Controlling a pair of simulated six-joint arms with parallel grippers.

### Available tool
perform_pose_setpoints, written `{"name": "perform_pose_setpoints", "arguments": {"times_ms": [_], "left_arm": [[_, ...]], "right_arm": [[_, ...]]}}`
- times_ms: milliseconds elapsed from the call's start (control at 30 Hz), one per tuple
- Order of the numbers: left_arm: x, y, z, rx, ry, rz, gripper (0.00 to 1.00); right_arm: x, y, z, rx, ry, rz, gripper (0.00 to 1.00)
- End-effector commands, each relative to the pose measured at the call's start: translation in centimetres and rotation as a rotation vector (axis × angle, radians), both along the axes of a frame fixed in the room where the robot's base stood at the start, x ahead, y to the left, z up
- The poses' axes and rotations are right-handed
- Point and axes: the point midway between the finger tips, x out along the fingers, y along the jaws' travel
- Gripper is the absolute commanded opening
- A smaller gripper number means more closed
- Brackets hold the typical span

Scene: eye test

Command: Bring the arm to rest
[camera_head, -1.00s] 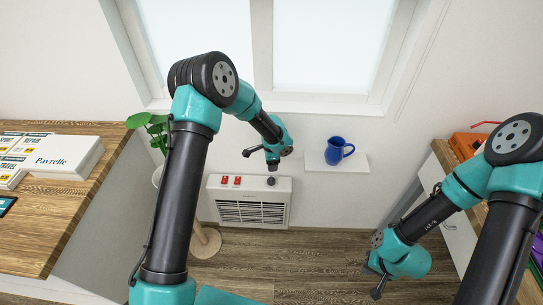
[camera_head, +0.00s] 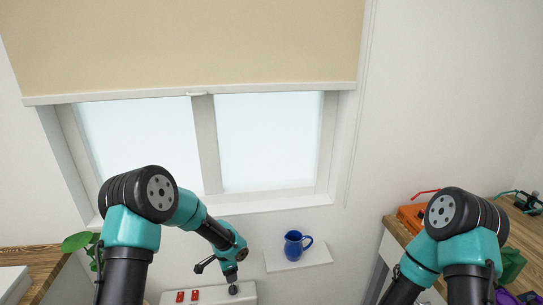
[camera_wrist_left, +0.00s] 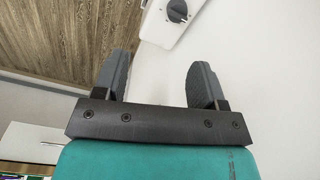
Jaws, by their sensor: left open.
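The white heater (camera_head: 208,295) is at the bottom of the head view, cut off by the frame edge. Its dark round dial (camera_head: 233,289) is on the right of its top face, right of two red switches (camera_head: 187,296). My left gripper (camera_head: 232,276) is just above the dial in the head view. In the left wrist view the dial (camera_wrist_left: 177,10) is at the top edge, past the fingertips and apart from them. The open left fingers (camera_wrist_left: 160,76) have nothing between them. The dial's setting cannot be read. My right gripper is out of view.
A blue jug (camera_head: 294,246) stands on a white wall shelf (camera_head: 315,256) right of the left gripper. A window with a beige blind (camera_head: 190,45) is above. A plant (camera_head: 78,242) is at left. A wooden worktop (camera_head: 520,222) with an orange item (camera_head: 411,216) is at right.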

Motion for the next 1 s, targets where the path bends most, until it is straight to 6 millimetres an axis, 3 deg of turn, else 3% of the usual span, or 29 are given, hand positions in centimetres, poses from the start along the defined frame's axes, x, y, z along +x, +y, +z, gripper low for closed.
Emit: {"name": "perform_pose_setpoints", "arguments": {"times_ms": [167, 300, 400, 533, 700, 1000], "left_arm": [[-7.3, 0.2, -4.5, -0.162, 0.088, 0.252, 0.65], [-14.5, 0.7, -7.3, -0.280, 0.154, 0.563, 0.65], [-19.5, 1.5, -8.4, -0.325, 0.187, 0.796, 0.65], [-24.6, 2.7, -8.9, -0.338, 0.200, 1.050, 0.65], [-27.7, 3.7, -8.9, -0.326, 0.193, 1.210, 0.65], [-27.9, 3.8, -8.9, -0.326, 0.190, 1.222, 0.65]], "right_arm": [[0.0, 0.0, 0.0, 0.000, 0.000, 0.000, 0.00], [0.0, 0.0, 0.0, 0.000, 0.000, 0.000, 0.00], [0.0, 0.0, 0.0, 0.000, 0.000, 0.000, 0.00], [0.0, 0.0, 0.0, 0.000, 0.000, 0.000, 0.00], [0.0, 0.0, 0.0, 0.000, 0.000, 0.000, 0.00], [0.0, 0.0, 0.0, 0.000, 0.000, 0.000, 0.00]]}}
